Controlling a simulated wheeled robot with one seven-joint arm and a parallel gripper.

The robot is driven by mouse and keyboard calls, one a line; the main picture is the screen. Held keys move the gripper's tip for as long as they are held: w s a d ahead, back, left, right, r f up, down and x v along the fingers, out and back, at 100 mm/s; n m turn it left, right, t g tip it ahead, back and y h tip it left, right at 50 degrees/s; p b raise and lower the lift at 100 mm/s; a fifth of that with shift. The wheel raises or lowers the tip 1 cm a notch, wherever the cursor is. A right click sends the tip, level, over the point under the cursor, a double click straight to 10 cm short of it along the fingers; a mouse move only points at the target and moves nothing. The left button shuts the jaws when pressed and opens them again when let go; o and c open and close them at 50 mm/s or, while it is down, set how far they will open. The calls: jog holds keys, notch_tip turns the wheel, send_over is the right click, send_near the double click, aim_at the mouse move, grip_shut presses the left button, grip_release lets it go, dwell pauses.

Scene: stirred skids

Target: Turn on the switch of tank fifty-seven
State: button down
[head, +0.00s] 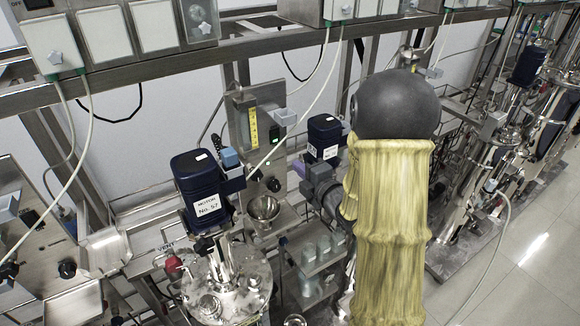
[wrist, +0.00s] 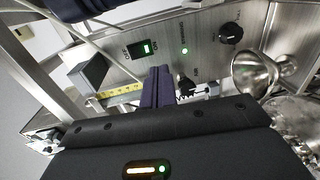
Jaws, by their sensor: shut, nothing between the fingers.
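The tank of motor fifty-seven (head: 222,280) is a steel vessel at lower centre in the head view, below a dark blue motor (head: 196,170) labelled No. 57. A steel panel (head: 238,110) stands behind it. Its black switch (wrist: 147,48) shows a lit green part in the wrist view, beside small OFF lettering; it also shows small in the head view (head: 276,133). I cannot tell the rocker's tilt. My gripper (wrist: 158,74) has its dark blue fingers together and empty, pointing at the panel just below the switch in the picture, seemingly not touching it.
The panel also carries a green lamp (wrist: 184,51), a black knob (wrist: 230,33) and a yellow scale (wrist: 122,95). A steel funnel (wrist: 256,72) stands out at the right. A second blue motor (head: 324,136), cables and an upper rail (head: 150,68) crowd the area. Open floor (head: 530,275) lies at lower right.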

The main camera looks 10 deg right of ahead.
jog(key=v, duration=0.1)
jog(key=b+v, duration=0.1)
jog(key=v, duration=0.2)
jog(key=shift+d+f, duration=0.3)
jog(key=shift+f, duration=0.1)
jog(key=shift+a, duration=0.2)
jog(key=s+a+f+m+g+h, duration=0.2)
jog(key=s+m+g, duration=0.4)
jog(key=s+m, duration=0.3)
jog(key=s+a+f+m+g+h, duration=0.2)
jog(key=s+f+m+g, duration=0.3)
jog(key=m, duration=0.7)
jog(key=s+g+h, duration=0.1)
jog(key=s+g, duration=0.1)
jog(key=s, duration=0.2)
jog(key=shift+a+m, duration=0.15)
jog(key=shift+m, duration=0.25)
jog(key=shift+f, duration=0.1)
